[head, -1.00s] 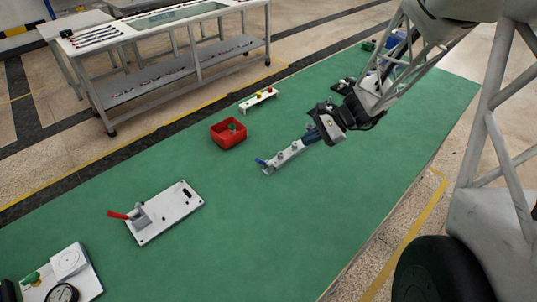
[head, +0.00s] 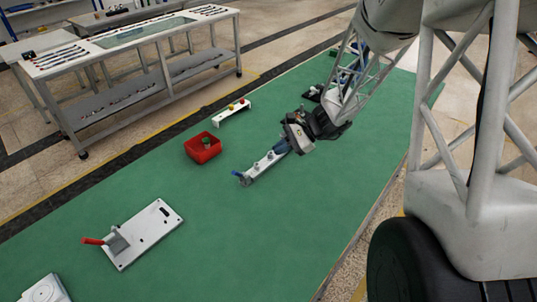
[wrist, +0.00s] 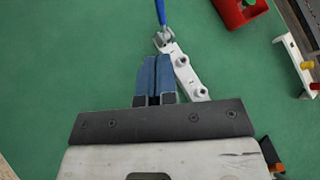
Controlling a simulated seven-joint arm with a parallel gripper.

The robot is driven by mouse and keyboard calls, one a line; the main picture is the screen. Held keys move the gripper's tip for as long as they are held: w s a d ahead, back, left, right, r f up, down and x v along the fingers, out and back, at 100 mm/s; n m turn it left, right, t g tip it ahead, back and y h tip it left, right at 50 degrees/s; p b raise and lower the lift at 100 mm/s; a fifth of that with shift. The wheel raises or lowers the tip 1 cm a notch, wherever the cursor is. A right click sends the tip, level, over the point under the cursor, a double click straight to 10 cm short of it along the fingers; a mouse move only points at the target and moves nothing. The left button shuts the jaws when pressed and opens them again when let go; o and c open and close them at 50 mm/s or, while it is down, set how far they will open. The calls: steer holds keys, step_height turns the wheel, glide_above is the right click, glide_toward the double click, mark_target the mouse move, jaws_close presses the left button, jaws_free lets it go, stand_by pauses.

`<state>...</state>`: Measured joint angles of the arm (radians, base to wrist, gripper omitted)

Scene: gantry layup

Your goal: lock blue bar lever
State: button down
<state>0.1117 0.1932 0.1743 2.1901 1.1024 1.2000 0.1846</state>
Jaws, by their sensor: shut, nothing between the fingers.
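The blue lever (head: 238,173) sits at the near left end of a pale bar (head: 261,166) with several round studs, lying on the green surface. In the wrist view the blue lever (wrist: 161,12) points to the top edge from the bar's end, and the bar (wrist: 184,72) runs down to the right. My gripper (head: 284,146) is at the bar's far end in the head view. In the wrist view my gripper (wrist: 154,62) has its two blue fingers together, beside the bar, with the fingertips short of the lever. I cannot tell whether the fingers touch the bar.
A red bin (head: 202,148) and a white strip with coloured knobs (head: 232,113) lie beyond the bar. A white plate with a red-handled clamp (head: 148,230) lies at the near left. The green surface between the plate and the bar is clear.

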mark_target(238, 174)
steer(key=shift+x, duration=6.75)
steer(key=shift+s+a+f+t+h, duration=0.1)
steer(key=shift+s+a+t+h, duration=0.15)
steer(key=shift+h, duration=0.25)
steer(key=shift+s+a+f+n+t+h, duration=0.3)
steer(key=shift+s+a+n+t+h, duration=0.15)
steer(key=shift+n+t+h, duration=0.3)
steer(key=shift+s+a+f+n+t+h, duration=0.35)
steer(key=shift+f+t+h, duration=0.1)
steer(key=shift+t+h, duration=0.35)
steer(key=shift+s+a+f+n+t+h, duration=0.3)
steer(key=shift+f+t+h, duration=0.25)
steer(key=shift+h, duration=0.3)
steer(key=shift+w+d, duration=0.1)
steer(key=shift+w+d+r, duration=0.1)
steer(key=shift+w+d+r, duration=0.15)
steer(key=shift+w+d, duration=0.25)
steer(key=shift+d+r, duration=0.1)
